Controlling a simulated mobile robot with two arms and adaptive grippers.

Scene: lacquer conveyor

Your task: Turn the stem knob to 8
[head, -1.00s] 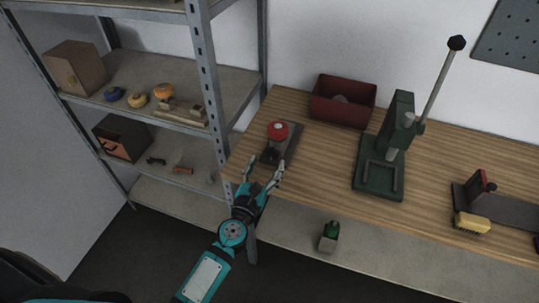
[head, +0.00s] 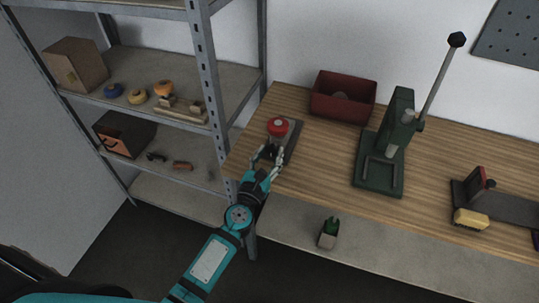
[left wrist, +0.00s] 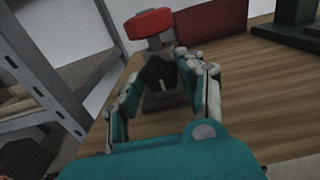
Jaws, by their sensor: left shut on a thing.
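The device with the stem knob stands near the left end of the wooden bench on a dark plate (head: 292,141). It has a round red cap (head: 278,126), which also shows in the left wrist view (left wrist: 148,23). Below the cap a black knob (left wrist: 157,74) with a pale mark faces my left gripper (head: 266,159). The fingers of my left gripper (left wrist: 159,80) are on both sides of the knob and shut on it. I see no readable numbers, so the knob's setting cannot be told. My right gripper is not in view.
A red bin (head: 343,111) stands behind the device. A green press (head: 381,177) with a long lever stands to its right. A grey metal shelf post (head: 209,85) rises close at the left.

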